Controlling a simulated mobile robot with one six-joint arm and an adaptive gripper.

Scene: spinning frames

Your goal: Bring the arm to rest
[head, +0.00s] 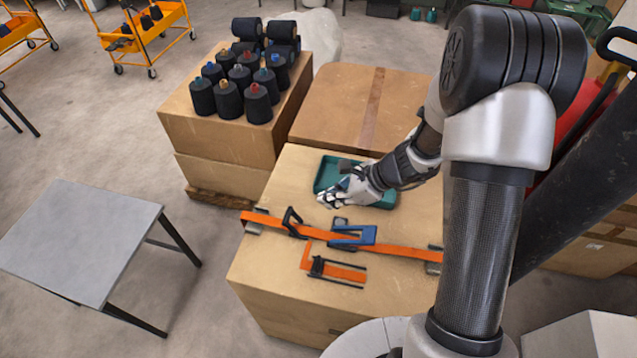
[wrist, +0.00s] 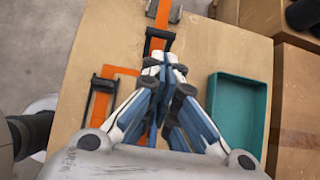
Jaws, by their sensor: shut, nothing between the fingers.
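My gripper (head: 330,197) is shut and empty. In the head view it hangs over the cardboard box top (head: 262,279), in front of the left part of a teal tray (head: 384,203). In the wrist view my gripper (wrist: 165,62) points at the orange strap (wrist: 155,38) and hides part of the box top. The teal tray (wrist: 236,117) lies to its right there. My arm comes in from the right in the head view and bends at a large black joint.
An orange strap (head: 400,251) with a blue buckle (head: 352,236) runs across the box, and a shorter strap piece (head: 345,272) lies before it. Dark yarn cones (head: 258,104) stand on a box behind. A grey table (head: 75,238) stands left, with open floor around it.

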